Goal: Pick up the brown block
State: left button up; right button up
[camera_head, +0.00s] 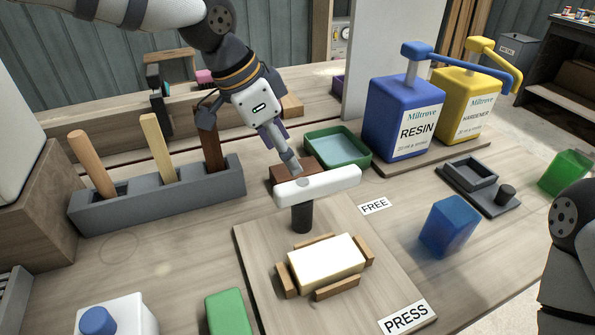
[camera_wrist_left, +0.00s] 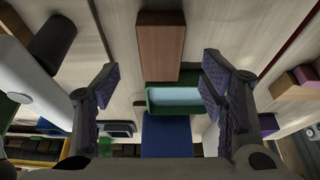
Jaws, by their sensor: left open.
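The brown block (camera_head: 290,170) lies on the wooden table behind the white crossbar of the press (camera_head: 318,184), which hides part of it. In the left wrist view the brown block (camera_wrist_left: 160,48) is fully in sight, lined up with the gap between my fingers. My left gripper (camera_head: 248,138) is open and empty, with one finger beside the block and the other near the grey rack. Its purple pads also show in the left wrist view (camera_wrist_left: 156,86), spread wider than the block. My right arm shows at the right edge; its gripper is out of view.
A green tray (camera_head: 363,150) stands just behind the block. A grey rack (camera_head: 90,213) with three upright sticks is to the left. Blue (camera_head: 400,115) and yellow (camera_head: 464,103) pump bottles stand back right. A pale block (camera_head: 327,261) sits between wooden stops in front.

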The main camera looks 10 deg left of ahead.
aim_at(279, 174)
pick_arm(q)
jog(key=x, duration=0.5)
jog(key=shift+f, duration=0.15)
jog(key=c, duration=1.2)
jog(key=shift+c, duration=0.2)
